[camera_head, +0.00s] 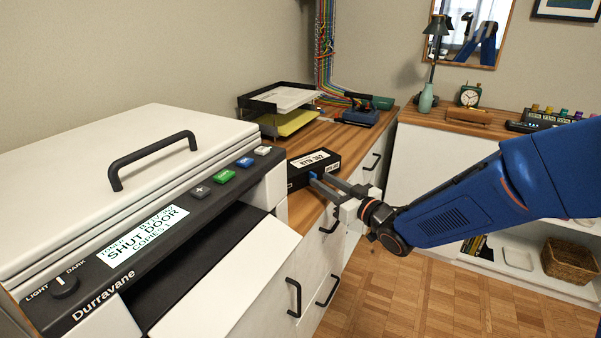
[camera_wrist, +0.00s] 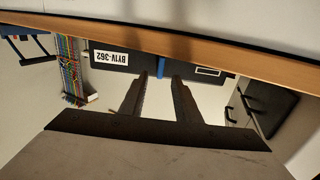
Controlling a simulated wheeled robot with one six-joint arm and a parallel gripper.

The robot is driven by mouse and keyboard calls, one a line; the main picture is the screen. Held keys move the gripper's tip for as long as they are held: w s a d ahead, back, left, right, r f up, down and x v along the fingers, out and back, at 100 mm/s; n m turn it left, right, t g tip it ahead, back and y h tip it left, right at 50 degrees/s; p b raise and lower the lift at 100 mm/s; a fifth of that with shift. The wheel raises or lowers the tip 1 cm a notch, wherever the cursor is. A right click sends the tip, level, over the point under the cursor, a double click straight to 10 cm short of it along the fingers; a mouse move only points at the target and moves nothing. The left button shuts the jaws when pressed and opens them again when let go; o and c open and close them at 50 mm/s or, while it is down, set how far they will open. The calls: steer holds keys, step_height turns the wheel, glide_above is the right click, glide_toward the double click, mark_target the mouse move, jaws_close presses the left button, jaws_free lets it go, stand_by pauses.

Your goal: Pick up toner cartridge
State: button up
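The toner cartridge (camera_head: 300,178) is a black box with a white label on top and a blue tab. It lies on the wooden counter just right of the copier. In the wrist view the cartridge (camera_wrist: 119,59) shows its label reading BYIV-362 and the blue tab (camera_wrist: 163,70). My gripper (camera_head: 319,178) reaches in from the right at the cartridge's near end. In the wrist view the gripper (camera_wrist: 160,76) is open, with one finger on each side of the blue tab. Whether the fingers touch the tab or box, I cannot tell.
The white copier (camera_head: 110,180) fills the left; its display (camera_head: 143,236) reads SHUT DOOR. A paper tray (camera_head: 285,108) and a blue-green tool (camera_head: 362,110) are behind the cartridge. Drawer handles (camera_head: 294,298) stick out below the counter. The wooden floor (camera_head: 430,300) is clear.

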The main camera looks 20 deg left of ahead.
mark_target(303, 173)
steer(key=shift+x, duration=1.5)
steer(key=shift+f, duration=0.1)
jaws_close()
